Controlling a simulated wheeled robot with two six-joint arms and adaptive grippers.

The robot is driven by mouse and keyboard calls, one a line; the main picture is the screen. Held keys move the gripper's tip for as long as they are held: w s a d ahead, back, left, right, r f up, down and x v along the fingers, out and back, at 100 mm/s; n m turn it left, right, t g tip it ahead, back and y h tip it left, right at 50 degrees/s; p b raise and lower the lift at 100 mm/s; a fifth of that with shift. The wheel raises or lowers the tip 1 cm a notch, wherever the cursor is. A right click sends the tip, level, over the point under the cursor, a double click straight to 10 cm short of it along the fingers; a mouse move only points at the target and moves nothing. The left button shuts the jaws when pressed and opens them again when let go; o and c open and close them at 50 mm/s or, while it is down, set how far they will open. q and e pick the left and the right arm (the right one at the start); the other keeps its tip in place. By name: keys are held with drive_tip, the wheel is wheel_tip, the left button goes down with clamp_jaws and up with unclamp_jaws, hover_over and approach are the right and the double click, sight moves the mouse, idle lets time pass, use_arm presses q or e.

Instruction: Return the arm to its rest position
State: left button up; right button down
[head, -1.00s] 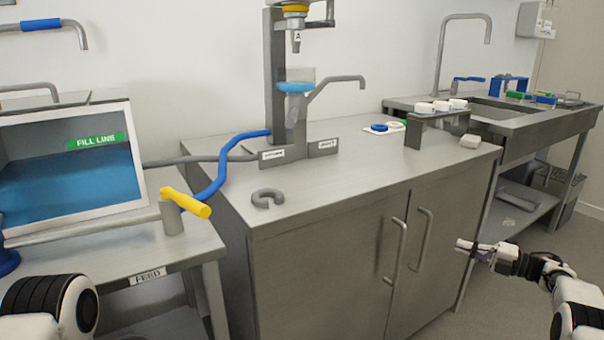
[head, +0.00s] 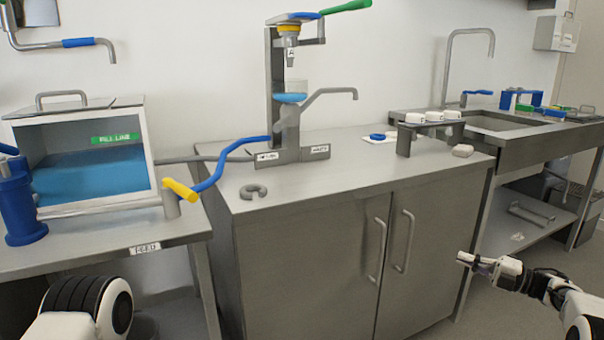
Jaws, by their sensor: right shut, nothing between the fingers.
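My right gripper (head: 474,261) is shut and empty at the lower right. It hangs in front of the steel cabinet (head: 320,265), below the worktop level and right of the door handles. My right arm reaches in from the lower right corner. Of my left arm, only a black and white link shows at the bottom left; the left gripper is out of view.
A filling stand (head: 273,95) with a green-handled lever (head: 345,6) stands on the cabinet. A grey C-shaped piece (head: 253,191) lies near the worktop's front. A blue-filled tank (head: 90,178) with a yellow-handled valve (head: 181,190) is left. A sink (head: 490,121) is right. The floor before the cabinet looks clear.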

drive_tip(key=s+a+f+m+t+h, duration=0.1)
drive_tip(key=a+f+m+h, duration=0.1)
drive_tip(key=a+f+m, duration=0.7)
drive_tip(key=s+a+f+m+t+h, duration=0.15)
drive_tip(key=a+f+m, duration=0.3)
drive_tip(key=a, duration=0.85)
drive_tip(key=s+a+f+m+g+h, duration=0.2)
drive_tip(key=s+f+m+g+h, duration=0.15)
drive_tip(key=s+f, duration=0.65)
drive_tip(key=s+a+f+m+g+h, duration=0.2)
drive_tip(key=s+f+m+g+h, duration=0.25)
drive_tip(key=s, duration=0.85)
drive_tip(key=s+d+f+m+g+h, duration=0.1)
drive_tip(key=s+d+m+g+h, duration=0.15)
drive_tip(key=s, duration=0.95)
drive_tip(key=s+d+m+g+h, duration=0.1)
drive_tip(key=s+d+m+g, duration=0.25)
drive_tip(key=s, duration=0.75)
wheel_tip(320, 180, up, 29)
drive_tip(key=p, duration=3)
drive_tip(key=shift+a+r, duration=0.2)
drive_tip(key=shift+a, duration=0.15)
